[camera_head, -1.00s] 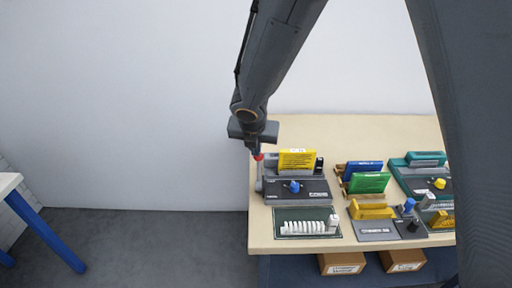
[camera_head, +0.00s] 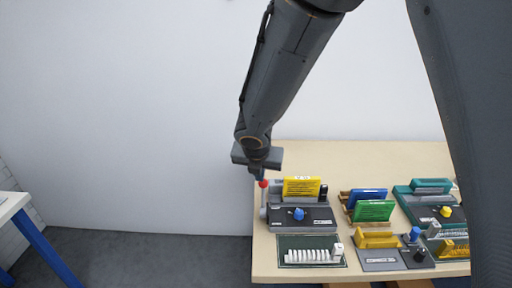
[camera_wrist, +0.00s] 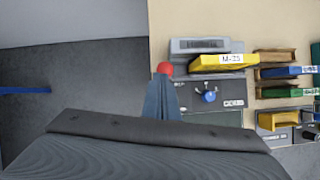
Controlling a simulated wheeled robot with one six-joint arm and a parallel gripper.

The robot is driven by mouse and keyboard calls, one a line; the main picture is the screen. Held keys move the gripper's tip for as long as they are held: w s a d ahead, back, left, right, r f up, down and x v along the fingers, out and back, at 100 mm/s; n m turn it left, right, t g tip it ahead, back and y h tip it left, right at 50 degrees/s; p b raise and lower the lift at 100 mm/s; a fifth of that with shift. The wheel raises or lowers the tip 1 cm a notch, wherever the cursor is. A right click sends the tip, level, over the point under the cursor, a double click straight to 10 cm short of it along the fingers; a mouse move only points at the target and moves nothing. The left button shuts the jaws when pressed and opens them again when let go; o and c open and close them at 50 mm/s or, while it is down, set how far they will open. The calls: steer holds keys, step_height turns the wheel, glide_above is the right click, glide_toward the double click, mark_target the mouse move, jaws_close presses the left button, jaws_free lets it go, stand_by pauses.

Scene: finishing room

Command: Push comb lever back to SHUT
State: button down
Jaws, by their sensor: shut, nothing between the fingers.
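The comb lever is a grey upright arm (camera_head: 263,203) with a red ball knob (camera_head: 264,184), at the left side of a grey binding machine (camera_head: 310,224). The machine has a blue dial (camera_head: 299,214) and a yellow book (camera_head: 300,187) standing at its back. My gripper (camera_head: 262,175) is shut and empty, pointing down right at the red knob. In the wrist view the knob (camera_wrist: 165,69) shows just beyond the shut fingertips (camera_wrist: 162,80). I cannot tell whether they touch. The fingers hide the lever's arm there, and its position marks are not readable.
A green mat (camera_head: 305,262) with a white comb lies in front of the machine. To the right stand blue (camera_head: 368,195) and green (camera_head: 374,210) books and a teal machine (camera_head: 428,212). The table's left edge is close to the lever, with open floor beyond.

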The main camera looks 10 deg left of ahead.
steer(key=w+a+r+p, duration=0.1)
steer(key=w+r, duration=0.2)
steer(key=r, duration=0.6)
steer(key=shift+r, duration=0.25)
steer(key=s+d+f+m+g+b, duration=0.1)
steer(key=s+d+f+m+b, duration=0.2)
steer(key=d+m, duration=0.55)
steer(key=s+d+f+m+g+b, duration=0.1)
steer(key=s+d+f+m, duration=0.3)
steer(key=d+m, duration=0.45)
steer(key=s+d+f+m+g+b, duration=0.1)
steer(key=s+d+f+m, duration=0.2)
steer(key=m, duration=0.6)
steer(key=s+d+f+m+g+b, duration=0.1)
steer(key=s+d+f+m+b, duration=0.1)
steer(key=s+d+m, duration=0.5)
steer(key=shift+s+d+f+m, duration=0.4)
steer(key=shift+s+m, duration=0.6)
steer(key=shift+s, duration=0.6)
